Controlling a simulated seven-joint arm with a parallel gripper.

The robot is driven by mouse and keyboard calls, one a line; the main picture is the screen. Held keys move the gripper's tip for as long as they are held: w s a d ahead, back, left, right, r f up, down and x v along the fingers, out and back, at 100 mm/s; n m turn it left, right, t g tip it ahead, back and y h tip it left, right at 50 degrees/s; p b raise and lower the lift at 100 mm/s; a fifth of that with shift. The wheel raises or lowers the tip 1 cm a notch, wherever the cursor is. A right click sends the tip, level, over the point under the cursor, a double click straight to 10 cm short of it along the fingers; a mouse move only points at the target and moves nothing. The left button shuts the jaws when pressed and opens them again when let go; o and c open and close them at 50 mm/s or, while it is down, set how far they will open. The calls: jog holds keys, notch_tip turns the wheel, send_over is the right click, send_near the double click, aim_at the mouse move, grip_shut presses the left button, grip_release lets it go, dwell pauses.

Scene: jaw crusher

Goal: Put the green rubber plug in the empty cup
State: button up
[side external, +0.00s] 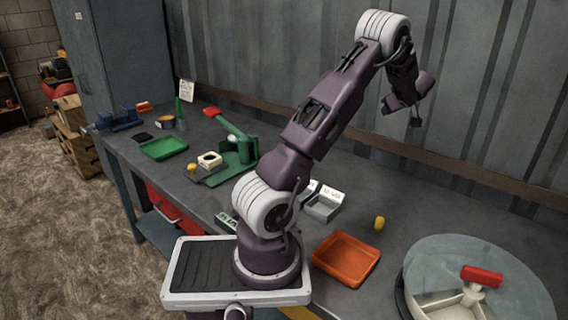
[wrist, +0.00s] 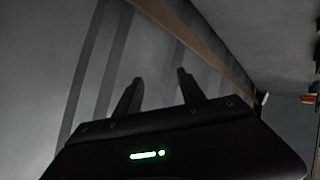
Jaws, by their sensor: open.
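My gripper (side external: 415,122) is raised high above the right part of the bench, far from the objects. In the wrist view my gripper (wrist: 160,77) shows two dark fingers apart with nothing between them, facing the wall. I cannot pick out the green rubber plug for certain in either view. A small round cup-like container (side external: 165,121) stands at the far left of the bench; its inside looks tan, and I cannot tell whether it is empty.
A green tray (side external: 163,148), a green press (side external: 236,151) with a red handle, and a white block (side external: 210,160) stand left. An orange tray (side external: 346,262), a yellow piece (side external: 379,223), a white bin (side external: 325,206) and a round covered container (side external: 520,290) are nearer right.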

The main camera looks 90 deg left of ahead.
jog(key=s+a+f+n+g, duration=0.3)
jog(key=s+a+f+g, duration=0.2)
jog(key=s+a+f, duration=0.4)
jog(key=s+d+f+n+g+h, duration=0.1)
jog(key=s+f+g, duration=0.2)
jog(key=s, duration=0.3)
jog(key=s+d+f+n+g+h, duration=0.1)
jog(key=s+f+n+g+h, duration=0.1)
jog(key=s, duration=0.5)
jog(key=s+d+f+n+g+h, duration=0.1)
jog(key=s+f+n+g, duration=0.1)
jog(key=s+f, duration=0.3)
jog(key=shift+s+f+g, duration=0.2)
jog(key=shift+s+g, duration=0.25)
jog(key=shift+s, duration=0.1)
jog(key=shift+s+f+g, duration=0.2)
jog(key=shift+s+g, duration=0.25)
jog(key=shift+s, duration=0.1)
jog(key=x, duration=0.6)
jog(key=shift+s+a+f, duration=0.15)
jog(key=shift+s+f, duration=0.05)
jog(key=shift+f, duration=0.2)
grip_shut()
